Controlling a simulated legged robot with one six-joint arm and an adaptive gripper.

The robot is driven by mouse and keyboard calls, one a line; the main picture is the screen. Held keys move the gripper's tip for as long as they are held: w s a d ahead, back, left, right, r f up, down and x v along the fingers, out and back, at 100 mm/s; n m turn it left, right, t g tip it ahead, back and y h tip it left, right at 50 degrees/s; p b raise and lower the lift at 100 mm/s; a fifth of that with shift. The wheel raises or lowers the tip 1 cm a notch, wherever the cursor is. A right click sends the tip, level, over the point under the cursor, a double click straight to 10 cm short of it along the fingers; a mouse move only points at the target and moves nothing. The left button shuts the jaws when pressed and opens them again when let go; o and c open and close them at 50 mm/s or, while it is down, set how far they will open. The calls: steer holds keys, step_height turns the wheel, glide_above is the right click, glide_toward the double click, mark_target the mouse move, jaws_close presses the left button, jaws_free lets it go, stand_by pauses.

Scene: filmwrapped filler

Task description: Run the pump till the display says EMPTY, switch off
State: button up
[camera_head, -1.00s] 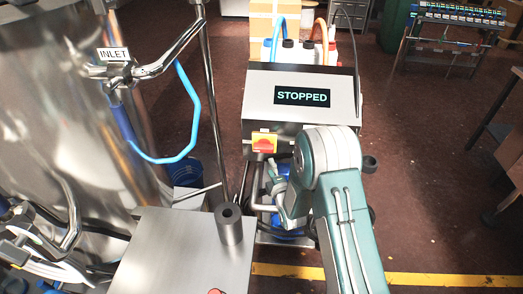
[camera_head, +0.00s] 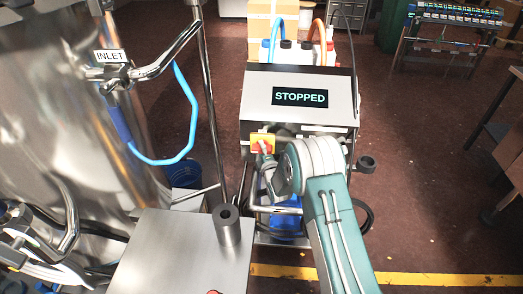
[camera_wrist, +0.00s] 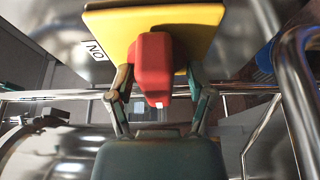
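A red rotary switch on a yellow plate (camera_head: 256,138) sits at the box's lower left. In the wrist view the red knob (camera_wrist: 154,62) stands out from the yellow plate (camera_wrist: 205,18), with a small ON label upside down beside it. My gripper (camera_wrist: 158,78) has one finger on each side of the knob, with a gap visible at least on the right. In the head view my gripper (camera_head: 266,162) is at the switch and partly hides it.
A steel tank with an INLET label (camera_head: 111,56) and a blue hose (camera_head: 192,115) stands at left. A steel table (camera_head: 170,255) with an upright cylinder (camera_head: 227,225) is in front. Pipe rails run close beside my gripper. Open floor lies at right.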

jaws_close()
